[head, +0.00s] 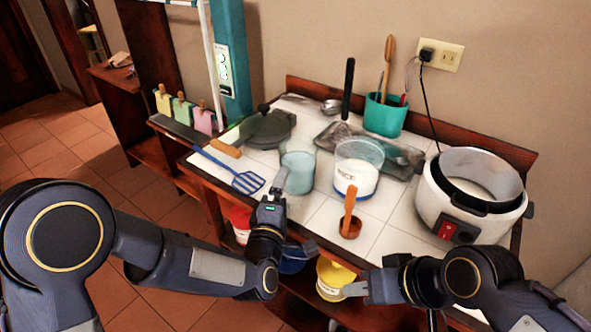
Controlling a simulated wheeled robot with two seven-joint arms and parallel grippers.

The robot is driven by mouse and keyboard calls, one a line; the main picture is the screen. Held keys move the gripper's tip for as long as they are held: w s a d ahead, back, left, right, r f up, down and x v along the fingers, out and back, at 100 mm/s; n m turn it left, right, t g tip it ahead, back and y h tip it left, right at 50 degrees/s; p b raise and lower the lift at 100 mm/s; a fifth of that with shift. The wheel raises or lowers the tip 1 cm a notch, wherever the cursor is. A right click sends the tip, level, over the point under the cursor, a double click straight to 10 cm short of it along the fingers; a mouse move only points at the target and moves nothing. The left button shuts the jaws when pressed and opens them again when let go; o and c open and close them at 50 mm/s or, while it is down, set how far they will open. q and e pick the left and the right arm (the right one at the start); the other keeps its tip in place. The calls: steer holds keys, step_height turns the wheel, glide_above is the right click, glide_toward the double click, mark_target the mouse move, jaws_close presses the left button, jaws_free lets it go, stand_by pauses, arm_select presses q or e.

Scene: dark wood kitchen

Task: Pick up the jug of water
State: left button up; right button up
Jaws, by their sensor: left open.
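The jug of water (298,174) is a clear, bluish vessel standing upright on the white tiled counter, left of the middle. My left gripper (275,190) is open at the jug's near left side, with its fingers close to the jug. Whether they touch it or stand around its handle I cannot tell. My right gripper (354,288) is low at the counter's front edge, away from the jug, pointing left. Its finger gap does not show clearly.
A clear container with white contents (356,172) stands right of the jug, with a wooden scoop (349,226) in front. A blue spatula (246,181) lies left. A dark lidded pan (267,128) is behind. A rice cooker (430,202) stands right.

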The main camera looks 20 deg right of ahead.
mark_target(285, 188)
arm_select(q)
steer(key=shift+x, duration=1.5)
steer(key=c, duration=1.1)
steer(key=shift+c, duration=0.9)
steer(key=shift+r, duration=0.25)
